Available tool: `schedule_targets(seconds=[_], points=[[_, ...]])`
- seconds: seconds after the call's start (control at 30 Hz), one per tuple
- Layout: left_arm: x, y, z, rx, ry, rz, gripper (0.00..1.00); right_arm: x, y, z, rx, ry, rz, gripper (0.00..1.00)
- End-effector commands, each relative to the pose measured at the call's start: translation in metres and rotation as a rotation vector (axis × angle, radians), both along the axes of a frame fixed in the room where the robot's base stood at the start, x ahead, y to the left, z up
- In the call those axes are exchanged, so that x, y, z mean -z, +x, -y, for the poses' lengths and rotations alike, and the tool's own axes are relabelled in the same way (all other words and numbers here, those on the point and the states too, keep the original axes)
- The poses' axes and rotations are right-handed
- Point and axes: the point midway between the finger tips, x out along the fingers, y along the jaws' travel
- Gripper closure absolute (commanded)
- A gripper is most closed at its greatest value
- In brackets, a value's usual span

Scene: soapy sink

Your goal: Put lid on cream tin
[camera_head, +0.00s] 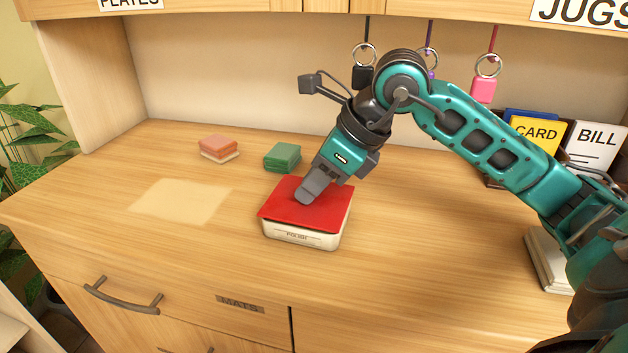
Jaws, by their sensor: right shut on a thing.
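The cream tin (299,237) stands upright on the wooden counter, with a dark word on its front wall. A flat red piece (285,207) lies over its top and overhangs the front edge a little; it looks like a lid or a folded cloth, and I cannot tell which. It hides the inside of the tin. My right gripper (304,196) reaches down from the upper right, its fingertips shut on the red piece near its middle. My left gripper is not in view.
A pink stack (219,149) and a green stack (282,157) of small squares stand behind the tin. A pale rectangle (181,201) marks the counter at left. Keys with fobs (483,89) hang at the back. Cards (535,133) and a pale stack (546,262) are at right.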

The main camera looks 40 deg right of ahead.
Motion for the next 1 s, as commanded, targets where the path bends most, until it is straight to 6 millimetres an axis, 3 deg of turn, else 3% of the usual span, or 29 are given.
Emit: schedule_targets(seconds=[0.47, 0.5, 0.8, 0.97, 1.0], points=[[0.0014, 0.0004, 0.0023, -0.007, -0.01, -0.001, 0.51, 0.0002, 0.0, 0.0, 0.0, 0.0, 0.0, 1.0], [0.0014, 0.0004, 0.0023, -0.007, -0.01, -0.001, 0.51, 0.0002, 0.0, 0.0, 0.0, 0.0, 0.0, 0.75], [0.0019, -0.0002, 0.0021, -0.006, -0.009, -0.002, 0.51, 0.0003, 0.0, -0.0001, 0.0, 0.0, 0.0, 0.47], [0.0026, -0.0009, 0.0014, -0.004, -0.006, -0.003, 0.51, 0.0004, 0.0, -0.0002, 0.0, 0.0, 0.0, 0.47], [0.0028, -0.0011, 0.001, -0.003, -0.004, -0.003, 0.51, 0.0004, 0.0, -0.0001, 0.0, 0.0, 0.0, 0.43]])
